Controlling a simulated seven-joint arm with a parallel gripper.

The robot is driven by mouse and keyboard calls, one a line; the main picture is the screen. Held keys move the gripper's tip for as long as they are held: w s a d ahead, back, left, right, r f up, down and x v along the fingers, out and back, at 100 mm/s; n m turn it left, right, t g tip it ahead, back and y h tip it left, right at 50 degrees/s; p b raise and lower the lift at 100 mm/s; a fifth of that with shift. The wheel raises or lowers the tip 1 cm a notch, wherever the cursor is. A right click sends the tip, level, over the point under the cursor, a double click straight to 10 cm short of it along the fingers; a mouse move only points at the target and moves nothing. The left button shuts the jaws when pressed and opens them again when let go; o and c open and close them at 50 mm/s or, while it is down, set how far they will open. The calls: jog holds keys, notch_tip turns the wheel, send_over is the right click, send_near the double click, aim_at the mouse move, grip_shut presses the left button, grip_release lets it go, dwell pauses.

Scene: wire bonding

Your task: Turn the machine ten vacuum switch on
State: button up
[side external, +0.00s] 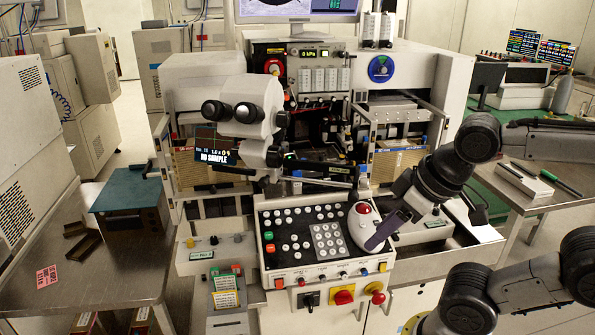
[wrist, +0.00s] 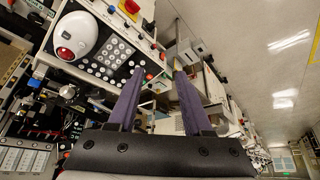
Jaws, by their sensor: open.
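The bonding machine's sloped control panel (side external: 277,258) stands at the centre with rows of white buttons, a keypad (side external: 328,240) and a white trackball unit (side external: 361,222) with a red ball. Small knobs and switches line its front edge. I cannot read which one is the vacuum switch. A display (side external: 216,157) on the machine reads "NO SAMPLE". My gripper (side external: 374,243) has purple fingers and hangs over the panel's right end, beside the trackball unit. In the wrist view its fingers (wrist: 157,70) are apart and empty, with the panel (wrist: 98,70) on the left.
A red knob on a yellow plate (side external: 343,297) and a second red knob (side external: 378,298) sit below the panel. A small switch box (side external: 209,251) stands to its left. A microscope head (side external: 240,108) rises above. A metal table (side external: 110,265) is at left.

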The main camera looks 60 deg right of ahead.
jog(key=w+d+r+m+g, duration=0.1)
jog(key=w+d+r+m, duration=0.25)
jog(key=w+m, duration=0.35)
jog(key=w+d+r+m+g, duration=0.1)
jog(key=w+d+r+m, duration=0.2)
jog(key=w+r+m, duration=0.4)
jog(key=m+y, duration=0.3)
jog(key=m, duration=1)
send_over(297, 171)
jog(key=s+d, duration=0.4)
notch_tip(297, 171, down, 5)
jog(key=x, duration=1.2)
jog(key=shift+a+f, duration=0.25)
jog(key=shift+f, duration=0.05)
grip_shut()
